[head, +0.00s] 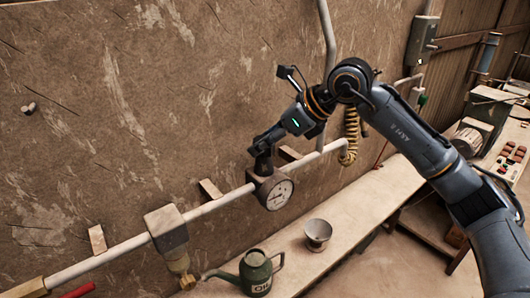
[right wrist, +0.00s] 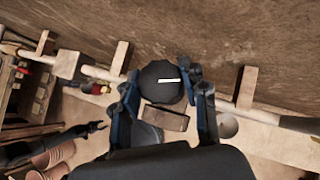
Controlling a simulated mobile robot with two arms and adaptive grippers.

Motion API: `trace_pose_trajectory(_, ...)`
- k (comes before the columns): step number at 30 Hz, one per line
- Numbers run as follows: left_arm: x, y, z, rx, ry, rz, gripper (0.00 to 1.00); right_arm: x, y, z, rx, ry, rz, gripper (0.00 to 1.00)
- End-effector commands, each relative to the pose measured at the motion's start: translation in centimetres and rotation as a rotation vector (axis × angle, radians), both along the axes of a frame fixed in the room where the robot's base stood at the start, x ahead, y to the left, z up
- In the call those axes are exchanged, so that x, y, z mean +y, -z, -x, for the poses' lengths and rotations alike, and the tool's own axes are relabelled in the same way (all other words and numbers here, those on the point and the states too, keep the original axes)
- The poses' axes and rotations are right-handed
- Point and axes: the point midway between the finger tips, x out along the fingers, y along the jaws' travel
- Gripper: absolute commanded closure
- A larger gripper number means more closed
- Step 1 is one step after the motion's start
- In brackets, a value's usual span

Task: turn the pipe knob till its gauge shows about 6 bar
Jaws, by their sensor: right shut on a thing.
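The round white gauge (head: 277,193) sits on the front of a dark block on the wall pipe (head: 217,203). Its needle is too small to read surely. The dark round knob (right wrist: 160,80) has a white mark, lying nearly level in the right wrist view. My right gripper (head: 262,150) is shut on the knob above the gauge block. In the right wrist view its two fingers are on either side of the knob; in the head view they mostly hide it. A dark claw-like shape at the lower left of the right wrist view may be my left gripper; its jaws are unclear.
On the bench below stand a green oil can (head: 256,273) and a grey metal cup (head: 318,233). A boxy fitting (head: 167,229) sits on the pipe to the left. A yellow coiled hose (head: 350,138) hangs to the right. Bare bench lies right of the cup.

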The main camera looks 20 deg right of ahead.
Motion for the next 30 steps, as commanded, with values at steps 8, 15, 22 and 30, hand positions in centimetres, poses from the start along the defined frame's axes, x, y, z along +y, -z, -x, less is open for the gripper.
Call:
trace_pose_trajectory(8, 0.0, 4.1, 0.0, 0.0, 0.0, 0.0, 0.6, 0.1, 0.5, 0.1, -0.007, 0.26, 0.002, 0.88)
trace_pose_trajectory(15, 0.0, 6.9, 0.0, 0.0, 0.001, 0.0, 0.6, 0.3, 0.4, 0.1, -0.006, 0.489, 0.0, 0.88)
trace_pose_trajectory(22, 0.0, 9.5, 0.0, 0.0, 0.002, 0.0, 0.6, 0.4, 0.4, 0.2, -0.005, 0.707, 0.0, 0.88)
trace_pose_trajectory(30, 0.0, 11.8, 0.0, 0.0, 0.002, 0.001, 0.6, 0.4, 0.2, 0.1, -0.004, 0.967, 0.0, 0.88)
